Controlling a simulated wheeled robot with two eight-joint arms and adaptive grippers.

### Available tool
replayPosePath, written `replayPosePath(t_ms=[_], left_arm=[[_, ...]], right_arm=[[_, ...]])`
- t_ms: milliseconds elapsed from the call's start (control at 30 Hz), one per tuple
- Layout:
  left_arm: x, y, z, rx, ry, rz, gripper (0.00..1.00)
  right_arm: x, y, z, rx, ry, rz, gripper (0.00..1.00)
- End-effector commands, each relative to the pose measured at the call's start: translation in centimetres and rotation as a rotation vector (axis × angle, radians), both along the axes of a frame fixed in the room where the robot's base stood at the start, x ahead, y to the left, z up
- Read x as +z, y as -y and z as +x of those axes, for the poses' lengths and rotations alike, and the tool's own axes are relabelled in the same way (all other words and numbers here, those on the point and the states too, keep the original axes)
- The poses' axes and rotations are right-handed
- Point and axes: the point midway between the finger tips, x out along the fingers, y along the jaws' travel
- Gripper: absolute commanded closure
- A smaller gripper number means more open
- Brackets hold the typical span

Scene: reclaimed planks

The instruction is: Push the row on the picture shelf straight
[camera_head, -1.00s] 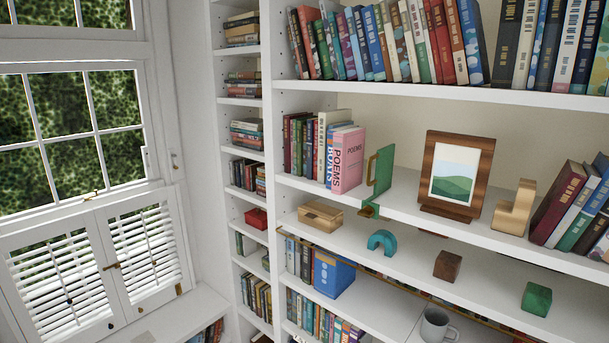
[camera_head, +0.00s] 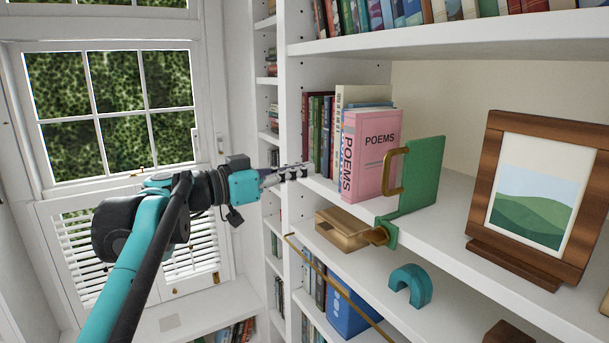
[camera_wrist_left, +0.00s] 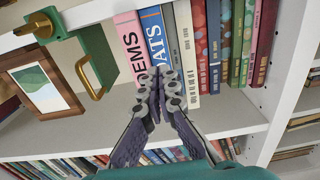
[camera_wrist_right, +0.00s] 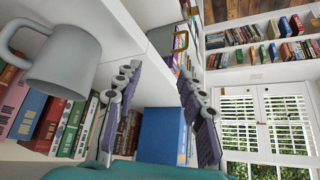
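The picture shelf (camera_head: 455,215) holds a row of upright books. A pink POEMS book (camera_head: 372,150) ends the row by a green bookend (camera_head: 422,172) with a brass handle. My right gripper (camera_wrist_right: 160,85) is open and empty by the lower shelves, outside the head view.
A framed picture (camera_head: 538,190) stands right of the bookend. Below are a wooden box (camera_head: 343,230), a teal arch (camera_head: 410,286) and a brass rail (camera_head: 335,282). A grey mug (camera_wrist_right: 62,68) is close to my right gripper. A shuttered window (camera_head: 120,110) is at left.

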Motion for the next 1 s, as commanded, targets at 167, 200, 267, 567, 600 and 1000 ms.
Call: replayPosePath(t_ms=[167,200,267,567,600,1000], left_arm=[[0.0,1.8,1.1,-0.004,-0.001,0.0,1.0],[0.0,2.2,1.4,-0.004,-0.001,0.0,1.0],[0.0,2.8,1.9,-0.004,-0.001,0.0,1.0],[-0.1,5.1,3.6,-0.002,-0.003,0.0,1.0],[-0.1,5.3,3.7,-0.001,-0.003,0.0,1.0],[-0.1,5.4,3.8,-0.001,-0.003,0.0,1.0]], right_arm=[[-0.1,0.0,0.0,0.0,0.0,0.0,0.6],[-0.1,0.0,0.0,0.0,0.0,0.0,0.6],[-0.1,0.0,0.0,0.0,0.0,0.0,0.6],[-0.2,0.0,0.0,0.0,0.0,0.0,0.6],[-0.2,0.0,0.0,0.0,0.0,0.0,0.6],[-0.2,0.0,0.0,0.0,0.0,0.0,0.6]])
